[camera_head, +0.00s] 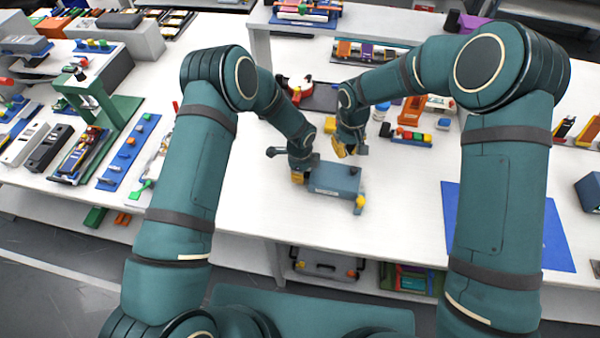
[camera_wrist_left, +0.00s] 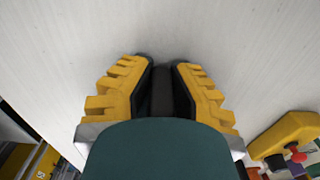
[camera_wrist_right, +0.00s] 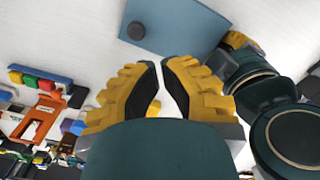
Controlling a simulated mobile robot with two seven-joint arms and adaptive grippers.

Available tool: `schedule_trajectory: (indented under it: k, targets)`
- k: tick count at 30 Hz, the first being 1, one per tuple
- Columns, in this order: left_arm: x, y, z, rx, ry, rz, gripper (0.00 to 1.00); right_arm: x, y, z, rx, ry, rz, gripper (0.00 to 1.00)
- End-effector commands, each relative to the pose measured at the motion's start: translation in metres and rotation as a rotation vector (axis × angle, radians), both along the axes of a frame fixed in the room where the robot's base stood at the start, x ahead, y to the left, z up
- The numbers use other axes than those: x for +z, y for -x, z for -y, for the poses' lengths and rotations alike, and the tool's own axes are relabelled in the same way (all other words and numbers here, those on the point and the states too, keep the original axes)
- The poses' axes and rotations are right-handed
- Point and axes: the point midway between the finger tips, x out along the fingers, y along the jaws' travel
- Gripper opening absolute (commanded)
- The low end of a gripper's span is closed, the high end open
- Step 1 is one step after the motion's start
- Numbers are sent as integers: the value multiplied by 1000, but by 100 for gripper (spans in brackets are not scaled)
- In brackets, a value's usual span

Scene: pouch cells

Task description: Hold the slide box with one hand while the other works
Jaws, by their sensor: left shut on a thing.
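The slide box (camera_head: 338,179) is a blue-grey block with a pale label on its front, lying on the white table. In the right wrist view, its flat blue-grey face (camera_wrist_right: 180,22) carries a round dark knob. My left gripper (camera_head: 298,176) is at the box's left end, shut on it; in the left wrist view a dark strip shows between the yellow fingers (camera_wrist_left: 163,80). The exact grip is hidden. My right gripper (camera_head: 345,150) is behind the box, apart from it and empty. Its fingertips (camera_wrist_right: 160,62) are close together with a thin gap.
A blue mat (camera_head: 450,215) lies right of the box. A dark tray (camera_head: 320,98) and a blue rack with coloured blocks (camera_head: 412,140) stand behind. A green stand (camera_head: 125,108) and a blue strip (camera_head: 130,150) are at left. Table around the box's front is clear.

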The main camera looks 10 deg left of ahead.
Motion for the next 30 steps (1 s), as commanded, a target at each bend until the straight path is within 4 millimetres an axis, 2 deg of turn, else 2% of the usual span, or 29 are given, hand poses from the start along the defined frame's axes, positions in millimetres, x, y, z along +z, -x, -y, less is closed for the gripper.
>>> schedule_trajectory:
  k: [9, 15, 21, 29, 30]
  targets:
    - [-2, 2, 0, -1, -1, -6, 0, -44, 0, 1, -2, 1, -2, 0]
    - [-2, 2, 0, -1, -1, -6, 0, -63, 0, 0, -2, 0, -1, 0]
    - [-2, 2, 0, -1, -1, -6, 0, -72, 0, 1, -3, 0, 0, 0]
    - [-2, 3, 0, -1, -1, -7, 0, -73, 0, 1, -3, 0, 0, 0]
    - [-2, 3, 0, -1, -1, -7, 0, -73, 0, 1, -3, 0, -1, 4]
